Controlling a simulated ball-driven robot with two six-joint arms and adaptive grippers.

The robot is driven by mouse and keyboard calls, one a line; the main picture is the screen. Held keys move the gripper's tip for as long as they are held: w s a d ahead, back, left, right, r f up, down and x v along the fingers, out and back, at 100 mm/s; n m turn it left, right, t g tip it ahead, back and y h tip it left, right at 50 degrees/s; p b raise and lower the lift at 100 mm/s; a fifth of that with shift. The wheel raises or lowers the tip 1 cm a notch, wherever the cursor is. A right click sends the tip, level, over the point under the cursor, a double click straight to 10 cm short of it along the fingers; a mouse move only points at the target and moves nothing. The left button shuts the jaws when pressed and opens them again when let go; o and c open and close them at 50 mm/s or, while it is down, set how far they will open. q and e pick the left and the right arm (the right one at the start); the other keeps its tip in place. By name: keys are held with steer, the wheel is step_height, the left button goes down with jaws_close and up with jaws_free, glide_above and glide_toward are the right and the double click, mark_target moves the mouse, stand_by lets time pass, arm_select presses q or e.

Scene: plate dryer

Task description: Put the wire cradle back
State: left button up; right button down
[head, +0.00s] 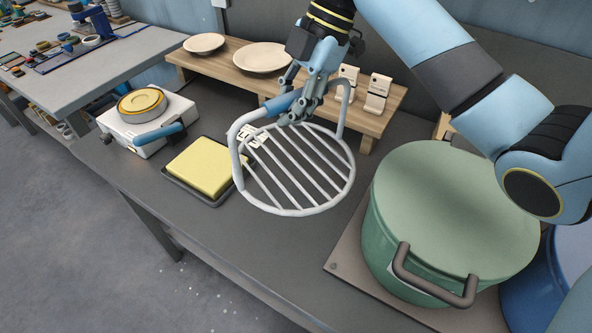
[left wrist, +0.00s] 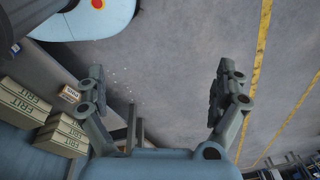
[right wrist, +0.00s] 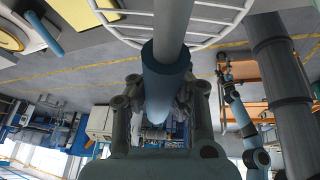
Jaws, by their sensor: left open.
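The wire cradle (head: 285,211), a round grey-white grid with a raised hoop handle and blue grip sleeve, is in the middle of the head view. My right gripper (head: 294,108) is shut on its blue sleeve. The cradle appears held above the bench, tilted. In the right wrist view the blue sleeve (right wrist: 163,75) runs between the fingers, and part of the grid (right wrist: 128,40) shows above. A green pot (head: 385,238) with a pale green top and dark handle stands to the right; its inside is not visible. My left gripper (left wrist: 161,85) is open and empty.
A yellow sponge (head: 205,166) in a dark tray and a white device (head: 150,115) with a yellow dish stand left. A wooden shelf (head: 225,78) at the back bears two plates and white blocks. A blue container (head: 535,285) stands right of the pot.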

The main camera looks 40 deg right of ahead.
steer(key=b, duration=0.1)
glide_above(287, 165)
steer(key=d, duration=0.1)
step_height(287, 165, down, 5)
steer(key=shift+s+d+r, duration=0.1)
steer(key=shift+d, duration=0.05)
step_height(287, 165, down, 5)
steer(key=shift+f+p, duration=0.15)
steer(key=shift+p, duration=0.25)
step_height(287, 165, down, 5)
steer(key=shift+f, duration=0.1)
steer(key=c, duration=1.4)
jaws_free()
steer(key=shift+c, duration=0.2)
arm_select(q)
steer(key=shift+s+f, duration=0.1)
steer(key=shift+s, duration=0.1)
arm_select(e)
steer(key=b+v, duration=0.1)
steer(key=v, duration=0.9)
steer(key=shift+d+r+b, duration=0.15)
steer(key=shift+r+b, duration=0.15)
steer(key=shift+r, duration=0.1)
arm_select(q)
steer(key=shift+f, duration=1.1)
arm_select(e)
steer(key=shift+d+r, duration=0.15)
steer(key=shift+r, duration=0.45)
